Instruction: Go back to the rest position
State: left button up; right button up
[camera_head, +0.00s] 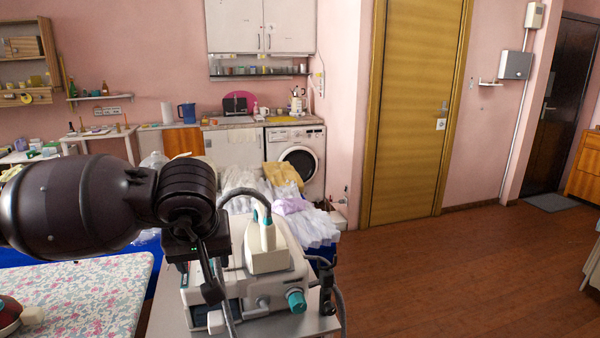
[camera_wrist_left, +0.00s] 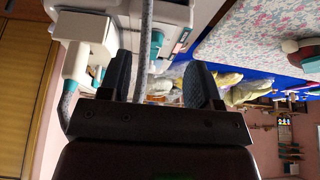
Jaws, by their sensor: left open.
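My left arm comes in from the left in the head view. My left gripper (camera_head: 212,290) points down in front of the white steam station (camera_head: 275,288) with teal knobs. In the left wrist view my left gripper (camera_wrist_left: 158,82) is open, its two dark fingers wide apart. A grey hose (camera_wrist_left: 143,45) runs through the view between the fingers; I cannot tell whether it touches them. A white handpiece (camera_head: 266,250) stands on top of the station, with the hose arching from it. My right gripper is not in view.
A flowered ironing board (camera_head: 80,295) is at lower left, with a red-and-white iron (camera_head: 12,315) at its edge. Folded white garments (camera_head: 310,225) lie behind the station. A washing machine (camera_head: 297,160) stands at the back. The wooden floor (camera_head: 460,270) at right is clear.

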pick_arm(q)
jog(key=s+d+f+n+g+h, duration=0.4)
jog(key=s+d+n+h, duration=0.2)
jog(key=s+d+h, duration=0.15)
jog(key=s+d+f+n+g+h, duration=0.4)
jog(key=s+d+n+g+h, duration=0.15)
jog(key=d+h, duration=0.35)
jog(key=w+a+f+m+t+y, duration=0.25)
jog(key=a+m+t, duration=0.35)
jog(key=m, duration=0.5)
jog(key=w+a+f+m+t+y, duration=0.1)
jog(key=a+f+m+t, duration=0.3)
jog(key=m+t, duration=0.6)
jog(key=w+a+f+m+t+y, duration=0.1)
jog(key=a+f+m+t, duration=0.4)
jog(key=m, duration=0.7)
jog(key=s+a+f+n+g+y, duration=0.2)
jog(key=s+a+f+n+y, duration=0.3)
jog(key=s+a+f+n, duration=0.1)
jog(key=s+a+f+n+g+y, duration=0.3)
jog(key=s+a+f+n+y, duration=0.2)
jog(key=s+a+f+n, duration=0.2)
notch_tip(320, 180, down, 6)
jog(key=s+n, duration=0.2)
jog(key=n, duration=0.2)
jog(key=shift+s+y, duration=0.25)
jog(key=shift+y, duration=0.15)
